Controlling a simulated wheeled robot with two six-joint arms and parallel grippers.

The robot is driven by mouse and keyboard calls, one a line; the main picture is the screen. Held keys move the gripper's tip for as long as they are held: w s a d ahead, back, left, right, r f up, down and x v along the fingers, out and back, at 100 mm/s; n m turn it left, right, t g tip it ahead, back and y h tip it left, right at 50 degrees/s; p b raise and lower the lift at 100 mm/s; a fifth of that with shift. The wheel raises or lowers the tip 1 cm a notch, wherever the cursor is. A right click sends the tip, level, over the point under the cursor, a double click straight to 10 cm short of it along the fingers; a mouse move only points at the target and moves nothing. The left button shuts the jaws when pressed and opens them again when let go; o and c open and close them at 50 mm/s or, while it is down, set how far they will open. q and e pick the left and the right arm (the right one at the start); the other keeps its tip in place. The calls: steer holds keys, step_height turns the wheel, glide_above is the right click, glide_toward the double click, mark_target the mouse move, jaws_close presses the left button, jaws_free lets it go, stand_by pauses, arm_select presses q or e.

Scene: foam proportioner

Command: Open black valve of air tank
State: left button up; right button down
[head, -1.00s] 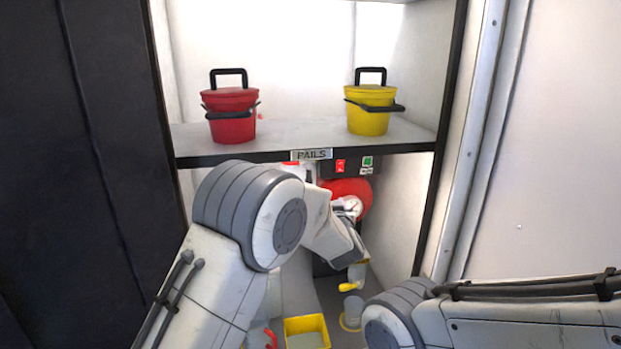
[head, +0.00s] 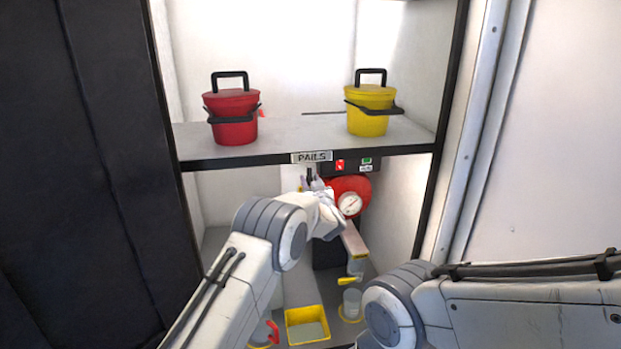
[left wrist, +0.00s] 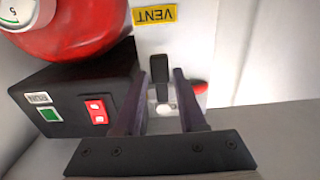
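The black valve handle (left wrist: 158,76) stands on a pale panel beside a yellow VENT label (left wrist: 155,17), which appears upside down in the left wrist view. My left gripper (left wrist: 160,82) is open, with one finger on each side of the handle and a small gap showing on both sides. In the head view my left gripper (head: 310,182) is small, just under the shelf and left of the red air tank (head: 350,186). The tank also shows in the left wrist view (left wrist: 85,30). My right gripper is out of view.
A black box (left wrist: 75,95) with a red switch and a green indicator sits close beside the gripper. The shelf (head: 265,155) with red (head: 232,118) and yellow (head: 370,112) pails is just above. A yellow tray (head: 307,313) lies below.

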arm_select(q)
steer(key=shift+w+a, duration=0.1)
steer(key=shift+w, duration=0.1)
jaws_close()
stand_by(1.4)
